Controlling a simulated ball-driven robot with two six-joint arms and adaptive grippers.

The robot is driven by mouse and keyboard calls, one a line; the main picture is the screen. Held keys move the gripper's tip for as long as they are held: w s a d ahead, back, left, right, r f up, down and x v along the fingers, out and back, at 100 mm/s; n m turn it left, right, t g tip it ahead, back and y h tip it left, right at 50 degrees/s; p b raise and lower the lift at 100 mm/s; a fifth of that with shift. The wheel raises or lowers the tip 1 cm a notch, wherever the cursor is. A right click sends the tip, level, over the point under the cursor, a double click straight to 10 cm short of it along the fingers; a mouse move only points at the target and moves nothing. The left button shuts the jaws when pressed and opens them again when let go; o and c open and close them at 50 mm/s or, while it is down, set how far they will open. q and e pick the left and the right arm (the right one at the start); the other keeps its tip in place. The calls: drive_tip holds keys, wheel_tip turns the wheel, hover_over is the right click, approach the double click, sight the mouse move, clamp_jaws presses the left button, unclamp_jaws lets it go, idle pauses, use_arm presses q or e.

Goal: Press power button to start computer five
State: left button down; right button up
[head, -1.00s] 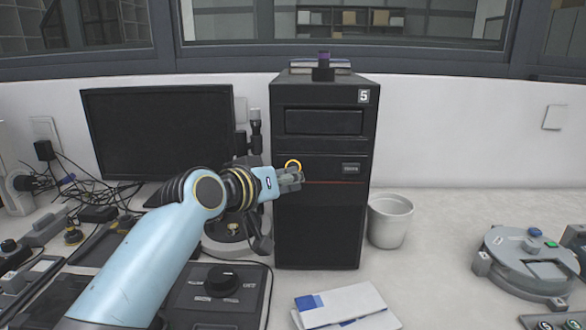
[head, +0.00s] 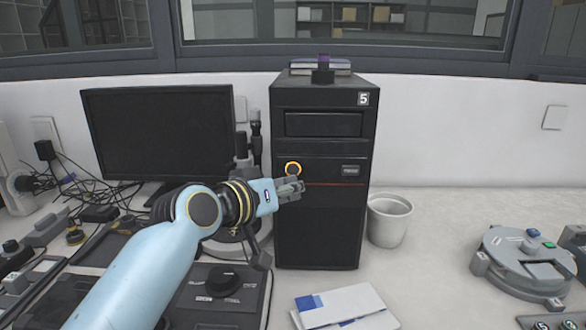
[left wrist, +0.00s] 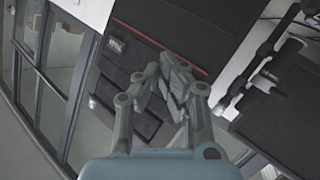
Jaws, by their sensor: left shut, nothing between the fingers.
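The computer tower (head: 320,225) marked with a 5 label (head: 363,97) stands upright on the desk in the head view. My left gripper (head: 297,187) is shut and empty, just below the button in the head view. I cannot tell whether it touches the tower. In the left wrist view the shut fingers (left wrist: 178,85) lie over the tower's dark front (left wrist: 112,75), and the button is not visible. My right gripper is not in view.
A dark monitor (head: 158,133) stands to the left, with cables and small devices near it. A grey cup (head: 389,221) is right of the tower. Papers (head: 341,306) lie in front, and a round grey device (head: 524,260) is at the right.

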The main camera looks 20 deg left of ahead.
use_arm(q)
drive_tip(key=s, duration=0.2)
drive_tip(key=s+d+p, duration=0.1)
drive_tip(key=s, duration=0.1)
idle(0.8)
